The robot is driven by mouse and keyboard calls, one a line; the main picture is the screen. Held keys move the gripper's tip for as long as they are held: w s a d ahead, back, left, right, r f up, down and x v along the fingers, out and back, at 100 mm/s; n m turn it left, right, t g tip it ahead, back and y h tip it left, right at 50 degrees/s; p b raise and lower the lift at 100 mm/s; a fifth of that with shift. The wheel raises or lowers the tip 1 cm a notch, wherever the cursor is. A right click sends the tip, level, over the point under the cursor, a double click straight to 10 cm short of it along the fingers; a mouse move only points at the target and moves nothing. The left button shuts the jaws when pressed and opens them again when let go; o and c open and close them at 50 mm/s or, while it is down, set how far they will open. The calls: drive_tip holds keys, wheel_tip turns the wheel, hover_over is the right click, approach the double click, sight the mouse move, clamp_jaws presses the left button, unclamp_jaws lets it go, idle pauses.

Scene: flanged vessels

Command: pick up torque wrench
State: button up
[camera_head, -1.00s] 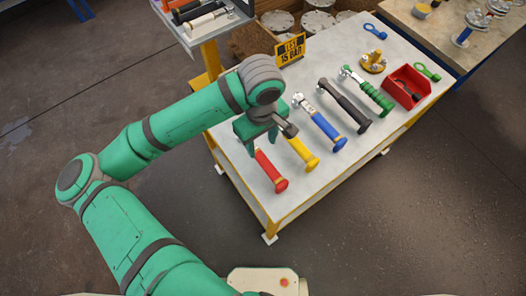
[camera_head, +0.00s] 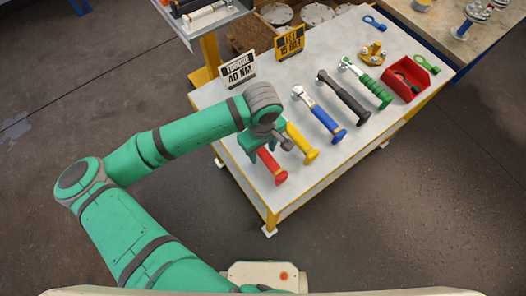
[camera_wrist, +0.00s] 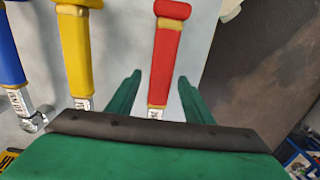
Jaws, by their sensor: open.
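Several torque wrenches lie in a row on the workbench (camera_head: 308,170): red (camera_head: 272,167), yellow (camera_head: 302,145), blue (camera_head: 325,120), black (camera_head: 343,98) and green (camera_head: 367,83). My gripper (camera_head: 264,150) is over the red wrench and hides its head end in the head view. In the wrist view, my gripper (camera_wrist: 158,78) is open and empty, its two green fingers on either side of the red wrench (camera_wrist: 166,55). The yellow wrench (camera_wrist: 75,50) lies outside the left finger. The blue wrench (camera_wrist: 10,60) is at the left edge.
A "TORQUE 40 NM" sign (camera_head: 237,70) and a "TEST 15 BAR" sign (camera_head: 289,43) stand at the bench's back edge. A red bin (camera_head: 404,82) and a brass flanged part (camera_head: 372,53) sit at the right. The bench front is clear.

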clamp_jaws()
drive_tip(key=shift+r, duration=0.15)
